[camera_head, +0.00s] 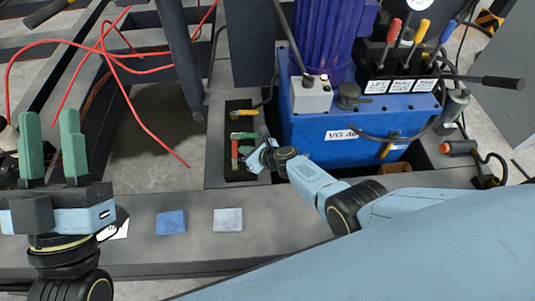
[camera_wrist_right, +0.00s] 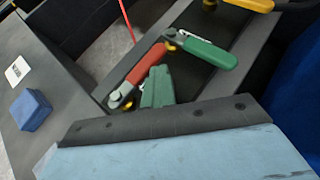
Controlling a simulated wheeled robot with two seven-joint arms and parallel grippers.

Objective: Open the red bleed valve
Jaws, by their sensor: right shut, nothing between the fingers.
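The red bleed valve shows as a red lever handle (camera_head: 234,153) in the dark tray left of the blue pump unit. In the right wrist view the red handle (camera_wrist_right: 141,68) runs diagonally, with a pale metal fitting at its lower end. My right gripper (camera_wrist_right: 157,82) is shut and empty, its green fingertips close beside the red handle; whether they touch cannot be told. It shows at the tray in the head view (camera_head: 252,155). A green lever handle (camera_wrist_right: 208,53) lies just beyond. My left gripper (camera_head: 53,146) is open and empty at the far left, fingers pointing up.
A yellow lever (camera_head: 244,113) sits further back in the same dark tray. The blue pump unit (camera_head: 345,115) stands close on the right. A blue block (camera_head: 171,222) and a grey block (camera_head: 228,220) lie on the front ledge. Red hoses (camera_head: 105,50) hang at the upper left.

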